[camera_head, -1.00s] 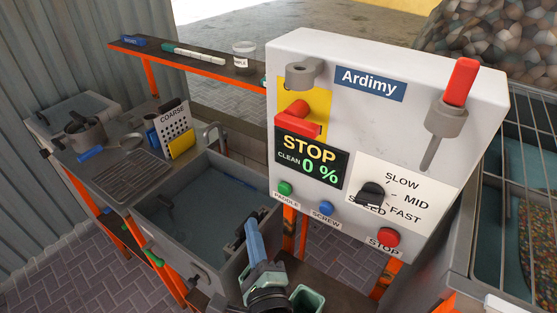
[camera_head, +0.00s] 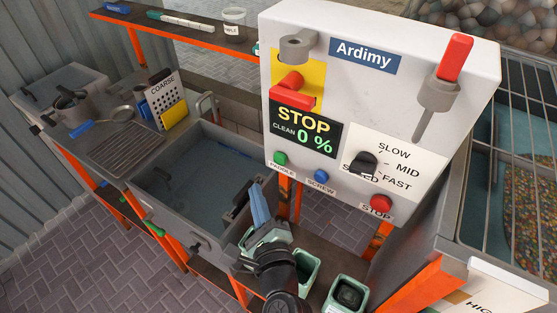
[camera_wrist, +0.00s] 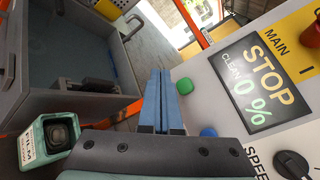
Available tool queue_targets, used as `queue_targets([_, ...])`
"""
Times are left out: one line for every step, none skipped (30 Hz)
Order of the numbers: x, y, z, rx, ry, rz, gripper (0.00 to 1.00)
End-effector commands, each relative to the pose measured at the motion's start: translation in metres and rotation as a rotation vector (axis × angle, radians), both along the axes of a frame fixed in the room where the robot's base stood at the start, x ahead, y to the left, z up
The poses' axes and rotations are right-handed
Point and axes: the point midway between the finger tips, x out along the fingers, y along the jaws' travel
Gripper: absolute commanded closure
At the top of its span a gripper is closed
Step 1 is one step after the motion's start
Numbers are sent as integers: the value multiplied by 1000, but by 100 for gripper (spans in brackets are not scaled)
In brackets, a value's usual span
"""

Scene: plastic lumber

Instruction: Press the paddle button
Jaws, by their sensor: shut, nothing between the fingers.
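The green paddle button (camera_head: 280,158), labelled PADDLE, sits at the lower left of the grey control panel (camera_head: 400,60). It also shows in the wrist view (camera_wrist: 184,86), just right of my fingertips. My gripper (camera_head: 257,190) has its blue fingers together with nothing between them. It points up from below, under and slightly left of the green button in the head view, apparently apart from it. In the wrist view the fingertips (camera_wrist: 160,72) lie left of the panel face.
Beside the green button are a blue SCREW button (camera_head: 321,175) and a red STOP button (camera_head: 381,203). The display (camera_head: 305,129) reads STOP and CLEAN 0 %. A grey sink (camera_head: 195,180) lies left; green containers (camera_head: 345,294) stand below the panel.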

Motion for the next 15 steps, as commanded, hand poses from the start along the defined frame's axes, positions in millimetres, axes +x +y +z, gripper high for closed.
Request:
queue_targets([7, -6, -1, -1, -2, -2, 100])
queue_targets([11, -9, -1, -1, -2, -2, 100])
queue_targets([16, -12, -1, -2, -3, -3, 100])
queue_targets([19, -15, -1, -2, -2, -3, 100])
queue_targets([23, -17, -1, -2, -3, -2, 100])
queue_targets([27, -20, -1, -2, -2, -3, 100])
queue_targets([30, -23, -1, -2, -2, -3, 100])
queue_targets([33, -24, -1, -2, -2, -3, 100])
queue_targets([36, -27, -1, -2, -2, -1, 100])
queue_targets([39, -28, -1, -2, -1, -1, 100])
queue_targets([41, -30, -1, -1, -1, -1, 100])
queue_targets([43, -32, -1, -1, -1, -1, 100])
queue_targets([45, -33, 0, -1, -1, -1, 100])
queue_targets([46, -34, 0, -1, -1, -1, 100])
queue_targets([47, -35, -1, 0, 1, -1, 100])
